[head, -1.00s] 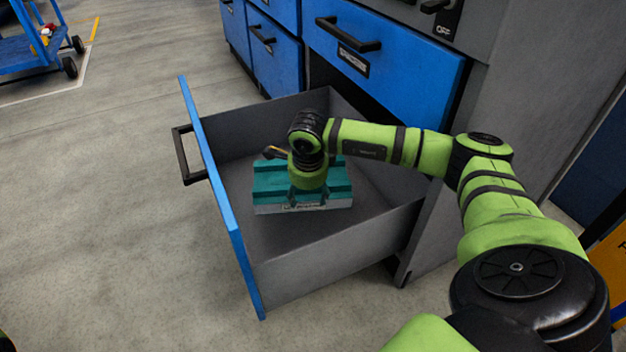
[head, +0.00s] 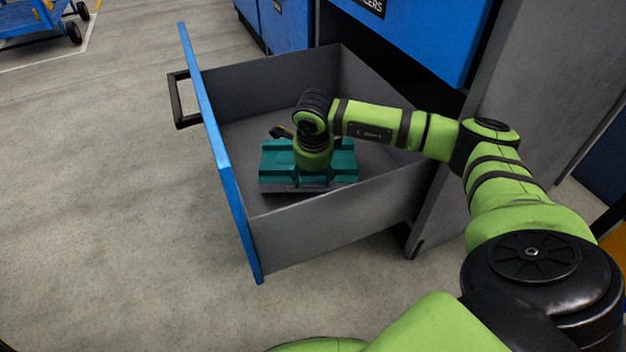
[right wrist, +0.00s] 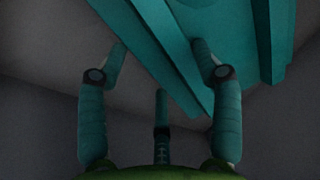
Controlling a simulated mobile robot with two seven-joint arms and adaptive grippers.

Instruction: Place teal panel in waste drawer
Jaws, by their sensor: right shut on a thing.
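The teal panel (head: 340,170), ribbed on top with a grey side, is inside the open waste drawer (head: 330,227). My right gripper (right wrist: 160,52) is over the panel, shut on it. In the head view my wrist hides the fingers and the panel's middle. In the right wrist view the teal ribs (right wrist: 236,45) run between and past the fingertips. The panel looks roughly level and low in the drawer; I cannot tell whether it touches the floor. My left gripper is not in view.
The drawer has a blue front (head: 222,150) with a black handle (head: 180,100) on the left. Drawer floor shows bare around the panel. Blue cabinet drawers (head: 420,35) stand above and behind. A blue cart (head: 30,22) is far left.

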